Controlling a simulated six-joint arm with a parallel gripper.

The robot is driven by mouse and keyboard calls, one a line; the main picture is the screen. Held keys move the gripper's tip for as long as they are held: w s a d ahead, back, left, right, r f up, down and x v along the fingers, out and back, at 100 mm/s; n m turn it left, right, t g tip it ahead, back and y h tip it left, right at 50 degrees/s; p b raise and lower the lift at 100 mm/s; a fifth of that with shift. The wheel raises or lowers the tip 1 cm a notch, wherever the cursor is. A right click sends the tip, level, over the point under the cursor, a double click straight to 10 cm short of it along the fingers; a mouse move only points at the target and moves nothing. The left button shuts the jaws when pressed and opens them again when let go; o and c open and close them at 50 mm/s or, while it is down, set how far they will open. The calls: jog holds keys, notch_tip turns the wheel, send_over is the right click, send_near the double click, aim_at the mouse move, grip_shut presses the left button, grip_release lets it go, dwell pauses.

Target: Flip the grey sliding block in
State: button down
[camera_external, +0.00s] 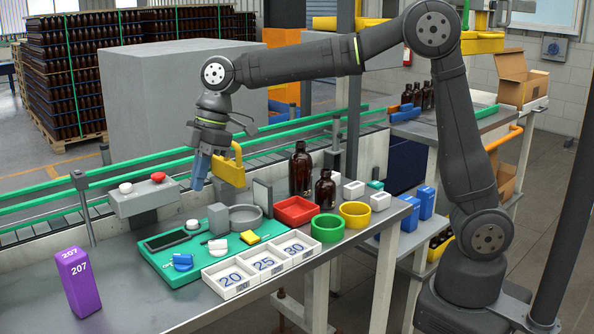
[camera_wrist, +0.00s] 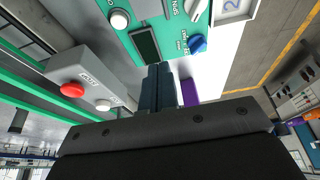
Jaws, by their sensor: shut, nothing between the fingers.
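A small grey block (camera_external: 218,220) stands upright at the back edge of the green panel (camera_external: 160,262), beside a round grey dish. I take it for the sliding block, though its sliding part is too small to make out. My gripper (camera_external: 197,186) is shut and empty, pointing down in the air above the back of the panel, apart from the block. In the wrist view my gripper (camera_wrist: 160,70) has its blue-grey fingers together, in front of the panel's dark screen (camera_wrist: 146,45).
A button box (camera_external: 143,198) with red and white buttons stands behind the panel.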

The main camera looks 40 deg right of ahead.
jog(key=shift+v, duration=1.55)
jog(key=x, duration=0.7)
jog(key=a+x, duration=0.1)
jog(key=x, duration=0.2)
jog(key=shift+f, duration=0.1)
jog(key=shift+a, duration=0.6)
jog(key=shift+d, duration=0.1)
